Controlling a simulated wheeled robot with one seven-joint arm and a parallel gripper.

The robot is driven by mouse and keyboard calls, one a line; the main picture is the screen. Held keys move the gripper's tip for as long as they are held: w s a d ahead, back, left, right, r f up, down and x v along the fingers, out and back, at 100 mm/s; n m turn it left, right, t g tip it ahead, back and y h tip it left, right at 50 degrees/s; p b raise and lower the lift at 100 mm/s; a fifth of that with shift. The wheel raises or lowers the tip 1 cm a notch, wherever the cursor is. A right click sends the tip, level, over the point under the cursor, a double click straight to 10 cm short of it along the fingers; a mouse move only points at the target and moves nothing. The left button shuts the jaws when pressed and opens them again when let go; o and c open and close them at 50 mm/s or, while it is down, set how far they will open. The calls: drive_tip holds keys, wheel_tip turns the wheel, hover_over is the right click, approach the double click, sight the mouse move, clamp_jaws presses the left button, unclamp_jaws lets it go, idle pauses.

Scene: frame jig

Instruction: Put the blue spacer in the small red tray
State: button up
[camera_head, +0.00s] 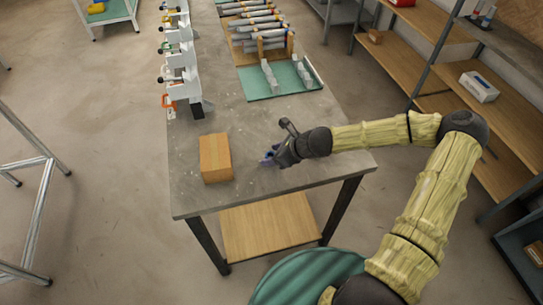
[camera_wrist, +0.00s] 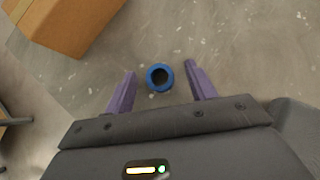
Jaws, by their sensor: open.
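The blue spacer (camera_wrist: 160,77) is a short ring with a dark hole, standing on the grey bench top in the wrist view. My gripper (camera_wrist: 160,71) is open, its two purple fingers on either side of the spacer with a gap at each side. In the head view my gripper (camera_head: 268,157) is low over the near part of the bench; I cannot tell the spacer apart from the fingers there. I cannot make out a small red tray for certain; a red object (camera_head: 403,3) sits on the shelf at the top edge.
A cardboard box (camera_head: 216,158) stands on the bench (camera_head: 225,110) left of my gripper; it also shows in the wrist view (camera_wrist: 68,20). A row of clamps (camera_head: 180,60) lines the bench's left edge. A green mat (camera_head: 262,82) with grey brackets lies farther back.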

drive_tip(key=c, duration=1.2)
drive_tip(key=shift+o, duration=0.2)
drive_tip(key=shift+r, duration=0.1)
wheel_tip(320, 180, up, 10)
drive_tip(key=p, duration=0.1)
